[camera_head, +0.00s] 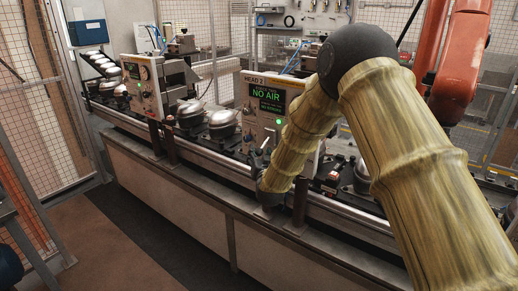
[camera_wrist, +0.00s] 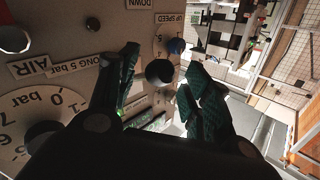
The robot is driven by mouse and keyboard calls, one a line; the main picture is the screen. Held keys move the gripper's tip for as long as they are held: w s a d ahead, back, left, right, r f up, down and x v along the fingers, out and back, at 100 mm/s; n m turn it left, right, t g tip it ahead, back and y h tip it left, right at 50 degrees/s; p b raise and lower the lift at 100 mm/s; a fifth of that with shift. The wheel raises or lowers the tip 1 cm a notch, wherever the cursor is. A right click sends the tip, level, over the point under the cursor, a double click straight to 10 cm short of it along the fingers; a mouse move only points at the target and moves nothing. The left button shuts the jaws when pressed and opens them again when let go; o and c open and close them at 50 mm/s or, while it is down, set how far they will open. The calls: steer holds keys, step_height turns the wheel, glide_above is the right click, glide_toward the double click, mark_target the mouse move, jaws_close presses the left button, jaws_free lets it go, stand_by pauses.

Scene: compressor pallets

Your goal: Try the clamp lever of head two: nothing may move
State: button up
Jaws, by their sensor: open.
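The head two panel (camera_head: 247,95) carries the label HEAD 2 and a dark display (camera_head: 267,98) reading NO AIR in green. A dark round knob (camera_wrist: 160,73) shows between the fingertips. I cannot tell whether it is the clamp lever's end or whether a finger touches it.
In the wrist view a pressure gauge (camera_wrist: 38,103) and a dial marked UP SPEED (camera_wrist: 165,42) are close by. A conveyor rail (camera_head: 215,163) with several rounded metal compressors runs below the panels. A second panel (camera_head: 140,85) stands left. An orange robot arm (camera_head: 455,70) stands right.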

steer(key=shift+w+a+p, duration=0.1)
steer(key=shift+w+p, duration=0.2)
steer(key=shift+w, duration=0.85)
jaws_close()
